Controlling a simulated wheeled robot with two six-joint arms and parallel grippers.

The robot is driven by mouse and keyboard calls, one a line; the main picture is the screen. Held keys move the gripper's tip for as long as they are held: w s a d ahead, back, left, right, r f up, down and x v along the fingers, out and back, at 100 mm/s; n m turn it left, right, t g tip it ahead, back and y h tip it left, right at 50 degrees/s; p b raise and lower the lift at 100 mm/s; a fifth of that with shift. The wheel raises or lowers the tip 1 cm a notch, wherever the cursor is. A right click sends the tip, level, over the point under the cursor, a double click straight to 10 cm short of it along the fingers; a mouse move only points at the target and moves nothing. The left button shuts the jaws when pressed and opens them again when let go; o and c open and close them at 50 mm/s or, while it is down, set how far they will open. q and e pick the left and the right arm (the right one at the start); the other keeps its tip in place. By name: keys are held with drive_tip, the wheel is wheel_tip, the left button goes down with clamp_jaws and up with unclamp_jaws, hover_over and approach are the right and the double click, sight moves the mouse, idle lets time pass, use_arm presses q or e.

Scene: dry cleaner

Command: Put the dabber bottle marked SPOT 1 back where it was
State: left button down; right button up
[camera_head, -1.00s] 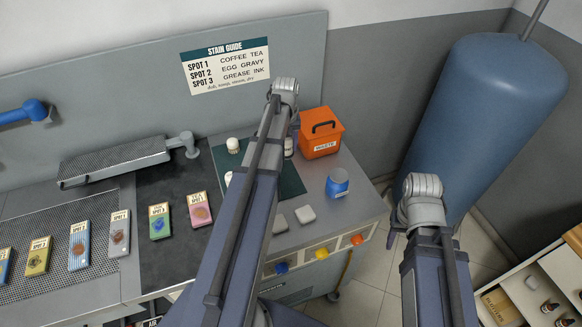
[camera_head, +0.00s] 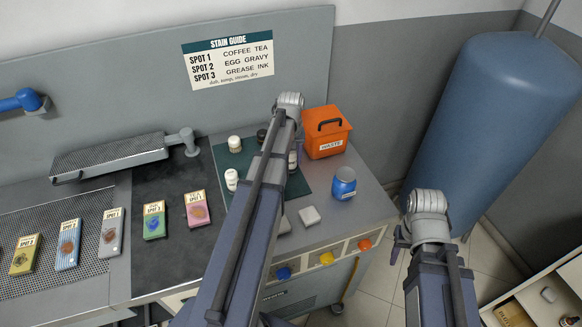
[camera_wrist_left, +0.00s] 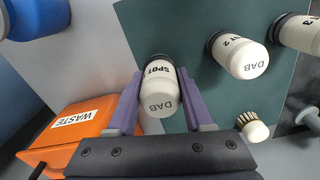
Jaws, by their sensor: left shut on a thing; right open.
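A white dabber bottle (camera_wrist_left: 160,98) with a dark collar, lettered DAB and SPOT, is between the purple fingers of my left gripper (camera_wrist_left: 158,82) in the left wrist view; its number is hard to read. The gripper is shut on it, over the dark green mat (camera_wrist_left: 205,100). I cannot tell whether the bottle touches the mat. A bottle marked 2 (camera_wrist_left: 240,55) stands beside it, apart. In the head view my left arm hides most of this gripper, and white of a bottle (camera_head: 292,160) shows beside the arm. My right gripper (camera_head: 400,238) is open, mostly hidden, right of the counter.
An orange waste box (camera_head: 326,145) and a blue jar (camera_head: 343,186) stand right of the mat. A brush (camera_wrist_left: 253,128) and another bottle (camera_wrist_left: 300,35) are near the bottle marked 2. Stain cards (camera_head: 197,209) lie to the left. The stain guide (camera_head: 229,62) hangs behind.

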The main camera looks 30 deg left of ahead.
use_arm(q)
drive_tip(key=shift+f+b, duration=0.8)
drive_tip(key=shift+f, duration=0.5)
use_arm(e)
drive_tip(key=shift+f, duration=1.3)
use_arm(q)
drive_tip(key=shift+f, duration=0.2)
drive_tip(key=shift+c, duration=1.5)
unclamp_jaws()
use_arm(e)
drive_tip(key=shift+f, duration=0.1)
use_arm(q)
drive_tip(key=shift+r, duration=0.1)
wheel_tip(320, 180, up, 12)
drive_tip(key=p, duration=1.2)
drive_tip(key=shift+r, duration=0.2)
use_arm(e)
wheel_tip(320, 180, up, 12)
use_arm(q)
drive_tip(key=shift+f, duration=0.1)
